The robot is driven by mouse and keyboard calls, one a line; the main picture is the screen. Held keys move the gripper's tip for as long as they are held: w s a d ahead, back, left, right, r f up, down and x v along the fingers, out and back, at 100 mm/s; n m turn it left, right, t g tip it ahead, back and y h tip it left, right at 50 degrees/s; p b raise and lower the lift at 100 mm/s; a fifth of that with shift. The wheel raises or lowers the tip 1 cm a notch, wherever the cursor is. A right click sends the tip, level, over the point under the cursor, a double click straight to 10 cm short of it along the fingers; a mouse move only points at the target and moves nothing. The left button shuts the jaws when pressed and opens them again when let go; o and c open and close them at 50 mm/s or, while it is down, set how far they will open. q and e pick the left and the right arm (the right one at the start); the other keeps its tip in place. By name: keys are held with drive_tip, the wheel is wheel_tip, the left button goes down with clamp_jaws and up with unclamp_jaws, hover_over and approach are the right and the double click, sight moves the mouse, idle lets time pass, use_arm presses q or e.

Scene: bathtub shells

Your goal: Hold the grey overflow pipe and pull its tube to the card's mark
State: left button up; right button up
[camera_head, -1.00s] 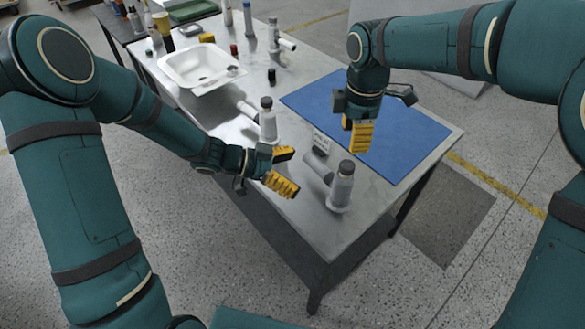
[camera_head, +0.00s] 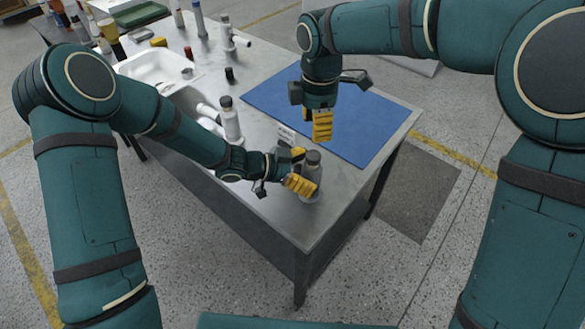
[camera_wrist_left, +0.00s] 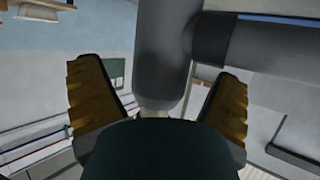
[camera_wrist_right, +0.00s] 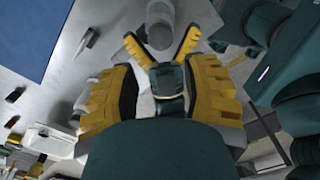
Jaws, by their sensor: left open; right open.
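The grey overflow pipe (camera_head: 311,178) stands upright near the bench's front corner, with a dark cap on top. My left gripper (camera_head: 300,170) is open at the pipe, one finger on each side. In the left wrist view the pipe's body (camera_wrist_left: 166,50) is between the spread fingers, and a side branch (camera_wrist_left: 265,45) with a dark collar runs right. My left gripper hides the side tube in the head view. A small white card (camera_head: 286,135) stands behind the pipe; its mark is too small to read. My right gripper (camera_head: 322,127) is open and empty above the mat's near edge.
A blue mat (camera_head: 370,130) covers the bench's right part. Another pale pipe (camera_head: 230,122) stands left of the card, and one (camera_head: 226,35) farther back. A white basin (camera_head: 150,68) and several bottles occupy the far left.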

use_arm(q)
drive_tip(key=shift+w+d+f, duration=0.15)
drive_tip(key=shift+d+f, duration=0.1)
drive_tip(key=shift+d, duration=0.3)
